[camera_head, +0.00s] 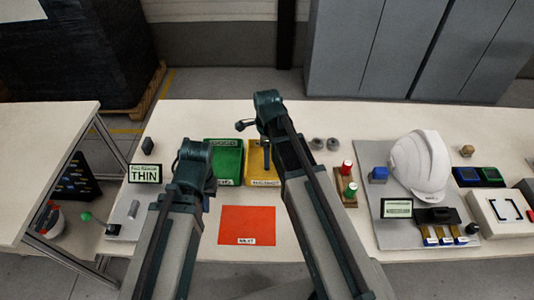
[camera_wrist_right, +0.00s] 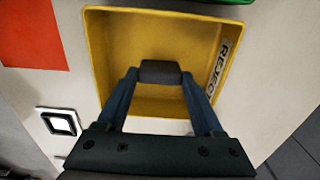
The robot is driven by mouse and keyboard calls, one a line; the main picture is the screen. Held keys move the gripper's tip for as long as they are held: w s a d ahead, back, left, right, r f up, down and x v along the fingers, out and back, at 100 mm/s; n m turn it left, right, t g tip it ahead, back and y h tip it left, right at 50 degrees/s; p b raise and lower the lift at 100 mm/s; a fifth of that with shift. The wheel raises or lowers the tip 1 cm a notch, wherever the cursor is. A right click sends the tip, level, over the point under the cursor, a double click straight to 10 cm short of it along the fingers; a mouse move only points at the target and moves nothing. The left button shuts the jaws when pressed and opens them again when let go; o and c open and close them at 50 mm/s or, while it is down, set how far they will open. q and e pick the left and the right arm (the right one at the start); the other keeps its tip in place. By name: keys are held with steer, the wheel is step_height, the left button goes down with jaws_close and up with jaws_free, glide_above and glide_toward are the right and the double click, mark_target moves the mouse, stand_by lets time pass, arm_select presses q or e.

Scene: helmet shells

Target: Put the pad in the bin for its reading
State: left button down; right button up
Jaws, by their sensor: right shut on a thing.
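My right gripper (camera_wrist_right: 160,76) is shut on a dark grey pad (camera_wrist_right: 160,70), held between its two fingertips. A small display (camera_head: 145,173) reads THIN. My left gripper (camera_head: 192,172) is beside the green bin; its fingers are hidden by its own arm.
An orange-red mat (camera_head: 247,226) lies in front of the bins. A white helmet shell (camera_head: 420,165) stands on a grey plate at right, near a second display (camera_head: 397,208). Red and green capped pieces (camera_head: 347,167) stand right of my right arm.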

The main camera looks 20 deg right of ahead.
arm_select(q)
steer(key=shift+f+b, duration=0.45)
arm_select(e)
steer(key=shift+f, duration=0.5)
steer(key=o, duration=1.3)
arm_select(q)
steer(key=shift+r, duration=0.2)
arm_select(e)
steer(key=shift+r, duration=0.2)
arm_select(q)
step_height(320, 180, up, 14)
steer(key=p, duration=1.4)
steer(key=shift+f, duration=0.25)
arm_select(e)
step_height(320, 180, up, 14)
steer(key=shift+f, duration=0.2)
